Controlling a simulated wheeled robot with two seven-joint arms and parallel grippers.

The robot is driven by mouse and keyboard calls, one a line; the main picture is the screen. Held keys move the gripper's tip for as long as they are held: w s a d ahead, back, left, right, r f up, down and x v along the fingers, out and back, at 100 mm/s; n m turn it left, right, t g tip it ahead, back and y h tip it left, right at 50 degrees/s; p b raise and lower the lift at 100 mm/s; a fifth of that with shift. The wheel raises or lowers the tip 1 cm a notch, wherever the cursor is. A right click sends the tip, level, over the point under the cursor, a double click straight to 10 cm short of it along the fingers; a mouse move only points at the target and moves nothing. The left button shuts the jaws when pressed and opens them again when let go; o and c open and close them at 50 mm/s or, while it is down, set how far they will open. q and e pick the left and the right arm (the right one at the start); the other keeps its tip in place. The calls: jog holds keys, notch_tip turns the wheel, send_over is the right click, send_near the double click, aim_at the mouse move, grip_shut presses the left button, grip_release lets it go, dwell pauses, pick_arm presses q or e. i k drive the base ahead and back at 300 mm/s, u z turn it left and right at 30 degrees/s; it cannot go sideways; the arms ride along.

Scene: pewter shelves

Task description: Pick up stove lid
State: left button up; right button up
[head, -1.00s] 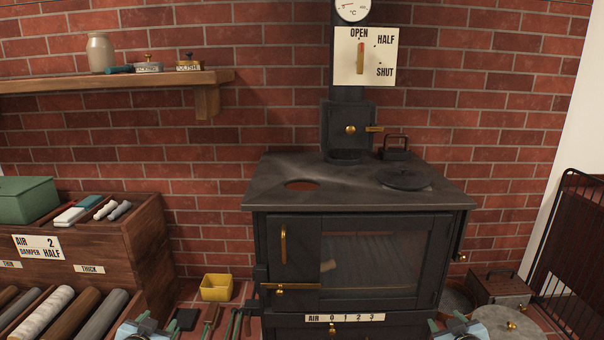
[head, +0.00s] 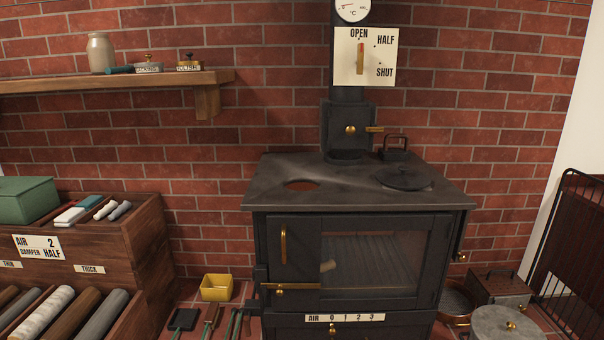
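A dark round stove lid (head: 403,178) lies flat on the right part of the black stove top (head: 345,190). A small raised handle shows at its middle. A grey round lid with a brass knob (head: 507,325) shows at the bottom right, low by the floor. Neither of my grippers is in the head view.
A black block with a loop handle (head: 395,152) stands behind the lid. The flue pipe (head: 347,115) rises at the back. A wooden rack (head: 150,235) is at left, a yellow box (head: 216,287) on the floor, a dark mesh screen (head: 570,250) at right.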

aim_at(401, 176)
jog(key=u, duration=2.8)
jog(key=k, duration=1.3)
jog(key=z, duration=2.25)
